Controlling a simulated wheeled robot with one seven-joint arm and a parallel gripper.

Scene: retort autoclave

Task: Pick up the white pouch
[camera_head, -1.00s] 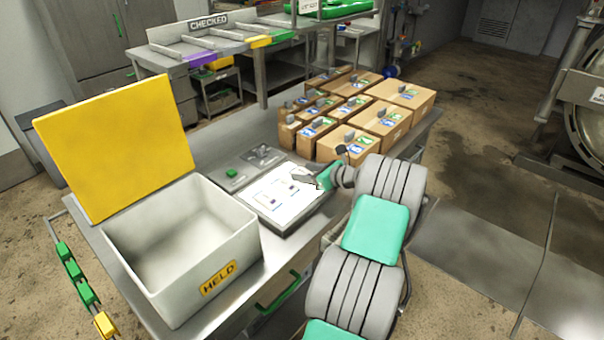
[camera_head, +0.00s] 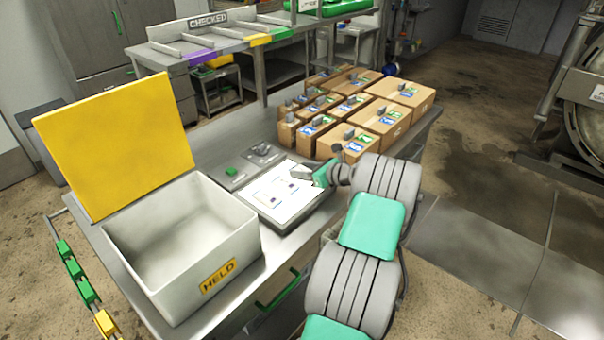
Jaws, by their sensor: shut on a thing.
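My gripper (camera_head: 303,172) is over the right side of the bright white panel (camera_head: 272,208) on the steel table, reaching in from the right. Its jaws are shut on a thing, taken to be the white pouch. The pouch's outline cannot be told apart from the white panel behind it, and the teal and grey hand hides part of that spot. Small dark and blue marks show on the panel to the left of the fingers. Whether the held thing touches the panel cannot be told.
An open, empty white bin marked HELD (camera_head: 140,275), with a raised yellow lid (camera_head: 115,145), stands left of the panel. Several brown cartons (camera_head: 368,142) stand close behind my gripper. A green button (camera_head: 231,171) is on the grey console. A CHECKED rack (camera_head: 208,20) is at the back.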

